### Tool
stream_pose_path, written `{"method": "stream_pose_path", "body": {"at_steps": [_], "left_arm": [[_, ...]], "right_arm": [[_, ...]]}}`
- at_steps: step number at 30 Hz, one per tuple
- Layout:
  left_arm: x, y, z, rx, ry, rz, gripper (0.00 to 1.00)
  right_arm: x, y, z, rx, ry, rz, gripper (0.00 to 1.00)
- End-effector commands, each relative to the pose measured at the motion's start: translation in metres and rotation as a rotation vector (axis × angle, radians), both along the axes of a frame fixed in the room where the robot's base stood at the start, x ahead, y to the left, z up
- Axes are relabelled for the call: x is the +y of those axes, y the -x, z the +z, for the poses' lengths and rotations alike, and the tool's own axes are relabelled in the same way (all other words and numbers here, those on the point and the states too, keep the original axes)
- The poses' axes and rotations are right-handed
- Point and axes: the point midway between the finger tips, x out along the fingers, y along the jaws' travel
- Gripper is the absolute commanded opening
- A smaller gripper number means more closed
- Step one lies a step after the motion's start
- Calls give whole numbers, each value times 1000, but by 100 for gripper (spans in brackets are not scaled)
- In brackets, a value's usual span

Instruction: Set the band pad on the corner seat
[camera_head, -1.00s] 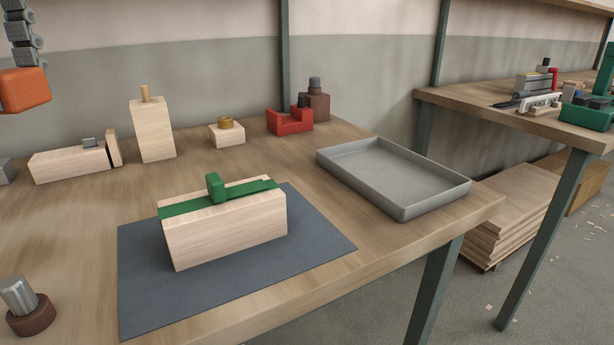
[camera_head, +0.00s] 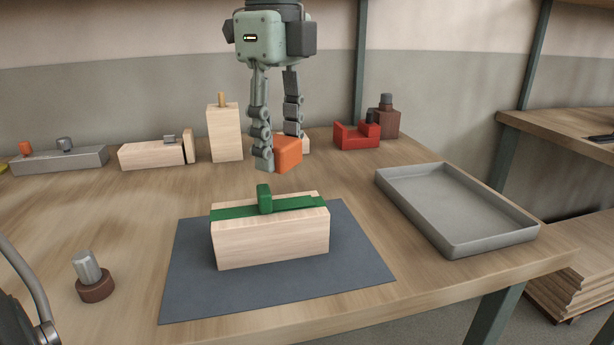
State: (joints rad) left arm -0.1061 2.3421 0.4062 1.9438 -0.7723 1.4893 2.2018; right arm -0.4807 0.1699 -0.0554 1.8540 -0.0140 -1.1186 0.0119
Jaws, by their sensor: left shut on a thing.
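An orange block (camera_head: 288,154), which I take to be the band pad, is held in my left gripper (camera_head: 278,146). The gripper points down from above, its two jointed fingers shut on the block, behind the wooden workpiece in the picture. The light wooden workpiece (camera_head: 270,243) lies on a dark grey mat (camera_head: 355,265). A green band (camera_head: 233,212) runs along its top, with an upright green knob (camera_head: 264,198) near the middle. I cannot clearly make out which spot is the corner seat. The orange block appears apart from the workpiece. My right gripper is not in view.
A grey tray (camera_head: 455,210) stands right of the mat. Behind are a tall wooden block with a peg (camera_head: 225,133), a lying wooden block (camera_head: 150,155), a grey bar (camera_head: 60,160) and a red cradle (camera_head: 356,136). A brown-based metal plug (camera_head: 94,290) stands at left front.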

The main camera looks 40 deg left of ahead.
Motion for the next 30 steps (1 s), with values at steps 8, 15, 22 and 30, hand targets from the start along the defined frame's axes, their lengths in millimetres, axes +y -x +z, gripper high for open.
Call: {"method": "stream_pose_path", "body": {"at_steps": [8, 15, 22, 30], "left_arm": [[-22, -24, -19, 0, 1, 1, 18], [-23, -24, -45, 2, 2, 0, 18], [-22, -25, -60, -3, 1, 2, 18], [-22, -25, -62, -3, 0, 2, 18]], "right_arm": [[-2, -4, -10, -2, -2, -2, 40], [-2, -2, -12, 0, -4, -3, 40], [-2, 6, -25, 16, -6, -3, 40], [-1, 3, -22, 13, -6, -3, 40]]}}
